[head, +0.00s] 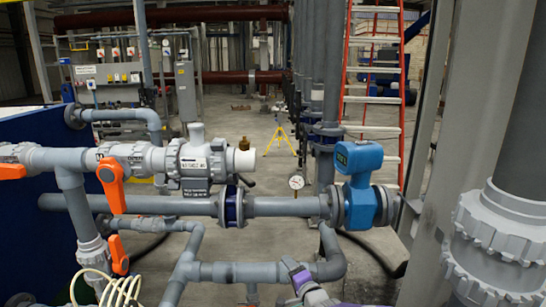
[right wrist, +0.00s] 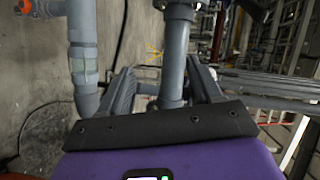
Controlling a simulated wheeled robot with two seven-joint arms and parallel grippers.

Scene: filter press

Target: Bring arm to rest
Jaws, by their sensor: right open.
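My right gripper (head: 300,282) shows only in part at the bottom edge of the head view, a grey and purple shape just below the lower grey pipe (head: 255,271). In the right wrist view the right gripper (right wrist: 163,82) is open, with its two grey fingers spread apart. A grey vertical pipe (right wrist: 175,60) shows between the fingers in that view. I cannot tell whether it touches them. No loose object shows in the jaws. My left gripper and arm are not in view.
Grey pipework with orange valve handles (head: 112,185), a blue flow meter (head: 360,172) and a pressure gauge (head: 296,182) stands close in front. A thick flanged pipe (head: 492,240) is at the right. Behind are an orange ladder (head: 372,75), a yellow tripod (head: 280,135) and open floor.

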